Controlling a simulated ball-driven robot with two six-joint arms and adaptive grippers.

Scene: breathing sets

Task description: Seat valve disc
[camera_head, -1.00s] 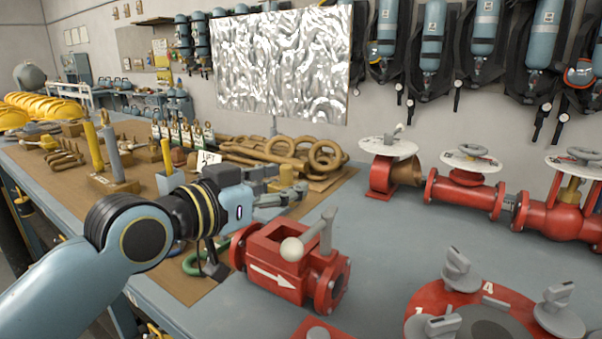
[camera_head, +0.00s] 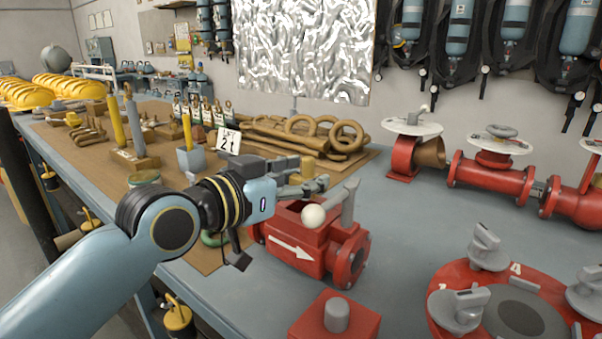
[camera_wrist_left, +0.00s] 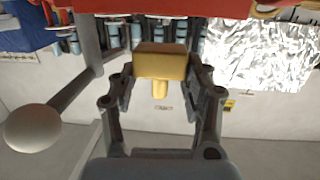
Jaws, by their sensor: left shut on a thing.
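My left gripper (camera_head: 318,184) is shut on a brass valve disc (camera_head: 308,168), which also shows between the fingers (camera_wrist_left: 165,75) in the left wrist view (camera_wrist_left: 165,62). There it is a yellow block-like body with a short stub. The red valve body (camera_head: 290,247), with a white arrow on its side and an open top, stands on the bench just below the gripper. The gripper and disc are above the opening, apart from it as far as I can see; fingers partly hide the opening. My right gripper is out of view.
A grey lever (camera_head: 349,203) with a white ball knob (camera_head: 313,216) rises beside the opening, close to the fingers; the knob also shows in the left wrist view (camera_wrist_left: 32,128). A red block (camera_head: 335,320) and a red round fixture with grey knobs (camera_head: 487,246) stand nearer.

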